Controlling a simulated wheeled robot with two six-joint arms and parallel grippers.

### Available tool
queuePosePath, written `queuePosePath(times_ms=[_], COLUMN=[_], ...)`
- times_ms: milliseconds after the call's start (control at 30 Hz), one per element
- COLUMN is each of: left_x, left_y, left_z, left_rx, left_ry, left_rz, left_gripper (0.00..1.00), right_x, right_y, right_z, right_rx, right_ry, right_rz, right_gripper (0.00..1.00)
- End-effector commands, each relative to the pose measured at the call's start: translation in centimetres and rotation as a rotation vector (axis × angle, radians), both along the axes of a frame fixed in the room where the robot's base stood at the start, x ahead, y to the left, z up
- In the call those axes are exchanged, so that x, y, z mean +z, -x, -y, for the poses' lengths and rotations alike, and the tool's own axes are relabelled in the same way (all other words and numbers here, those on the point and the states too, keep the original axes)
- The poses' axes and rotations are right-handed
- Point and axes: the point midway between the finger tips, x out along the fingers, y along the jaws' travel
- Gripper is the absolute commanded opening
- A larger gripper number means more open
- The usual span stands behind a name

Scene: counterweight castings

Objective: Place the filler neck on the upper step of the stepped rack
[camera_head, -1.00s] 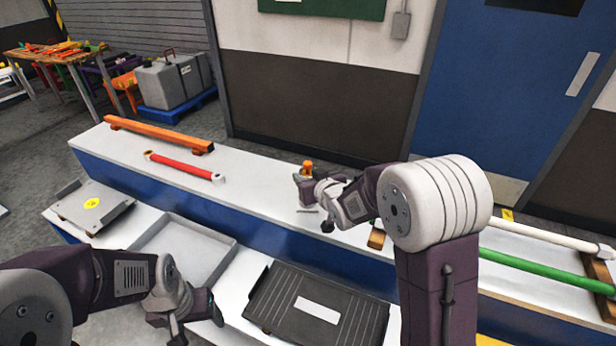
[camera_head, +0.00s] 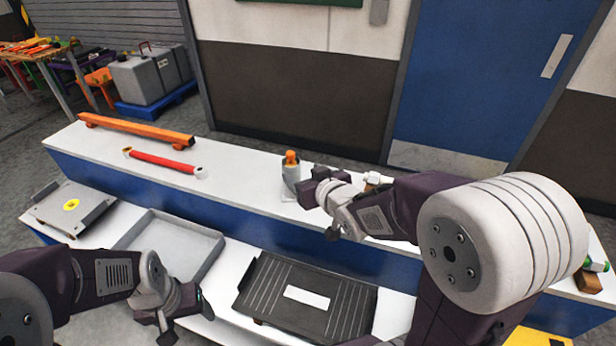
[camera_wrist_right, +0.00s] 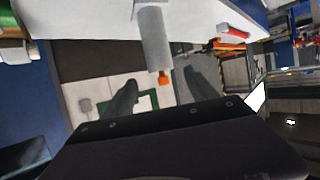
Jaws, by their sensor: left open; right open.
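A grey cylinder with an orange cap, which looks like the filler neck (camera_head: 291,177), stands upright on the white upper step (camera_head: 235,170) of the stepped rack. My right gripper (camera_head: 312,192) is open just to the right of it in the head view. In the right wrist view the cylinder (camera_wrist_right: 155,38) shows beyond and between the two spread fingers of the right gripper (camera_wrist_right: 160,88); no finger visibly touches it. My left gripper (camera_head: 183,318) is open and empty over the lower step at the front.
On the upper step lie an orange bar (camera_head: 135,131) and a red rod (camera_head: 160,161) to the left. The lower step holds a grey plate with a yellow mark (camera_head: 90,212), an empty grey tray (camera_head: 207,262) and a dark ribbed tray (camera_head: 262,290). A wall stands behind.

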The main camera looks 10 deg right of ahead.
Motion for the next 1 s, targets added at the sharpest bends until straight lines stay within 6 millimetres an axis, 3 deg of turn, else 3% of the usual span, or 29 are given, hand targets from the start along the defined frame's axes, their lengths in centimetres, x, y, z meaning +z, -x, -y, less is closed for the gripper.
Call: queuePosePath(times_ms=[167,467,567,633,733,800,900,1000], left_x=[0.2,0.2,0.2,0.2,0.2,0.2,0.2,0.2], left_y=[0.0,0.0,0.0,0.0,0.0,0.0,0.0,0.0], left_z=[0.0,0.0,0.0,0.0,0.0,0.0,0.0,0.0], left_rx=[0.0,0.0,0.0,0.0,0.0,0.0,0.0,0.0], left_ry=[0.0,0.0,0.0,0.0,0.0,0.0,0.0,0.0], left_rz=[0.0,0.0,0.0,0.0,0.0,0.0,0.0,0.0], left_gripper=[0.71,0.71,0.71,0.71,0.71,0.71,0.71,0.71], right_x=[0.9,0.4,-4.3,-8.8,-13.3,-15.0,-16.0,-16.2], right_y=[2.0,2.4,4.3,7.6,13.1,16.7,19.9,20.9], right_z=[0.4,0.6,2.4,3.9,4.8,4.8,4.6,4.4], right_rx=[0.0,-0.008,-0.071,-0.127,-0.17,-0.181,-0.184,-0.182], right_ry=[0.0,0.004,0.039,0.066,0.083,0.083,0.075,0.073], right_rz=[0.001,-0.021,-0.218,-0.444,-0.734,-0.898,-1.042,-1.082], right_gripper=[0.67,0.67,0.67,0.67,0.67,0.67,0.67,0.67])
